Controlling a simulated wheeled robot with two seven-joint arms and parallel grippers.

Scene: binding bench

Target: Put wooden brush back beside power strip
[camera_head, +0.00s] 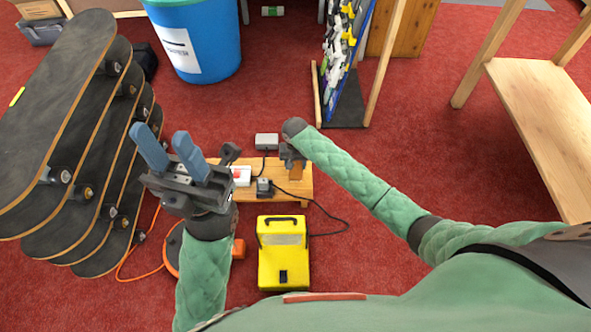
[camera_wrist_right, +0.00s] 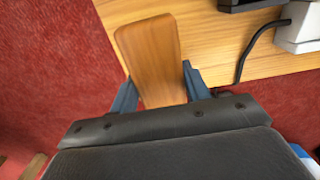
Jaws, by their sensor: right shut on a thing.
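The wooden brush (camera_wrist_right: 150,55) is in my right gripper, its flat brown wooden body between the two blue fingers (camera_wrist_right: 158,90) in the right wrist view. In the head view my right gripper (camera_head: 291,158) is at the right end of the small wooden bench, and the brush (camera_head: 297,171) shows just below it. I cannot tell whether the brush touches the bench top. A white block with a red part (camera_head: 240,175), which looks like the power strip, lies on the bench to the left of the brush. My left gripper (camera_head: 162,135) is open and empty, partly covering the bench's left end.
The low wooden bench (camera_head: 292,188) also bears a grey plug box (camera_head: 264,187) with a black cable. A yellow box (camera_head: 284,265) stands in front and a grey box (camera_head: 266,140) behind. Stacked skateboards (camera_head: 60,110) are at left, a blue bin (camera_head: 205,35) behind.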

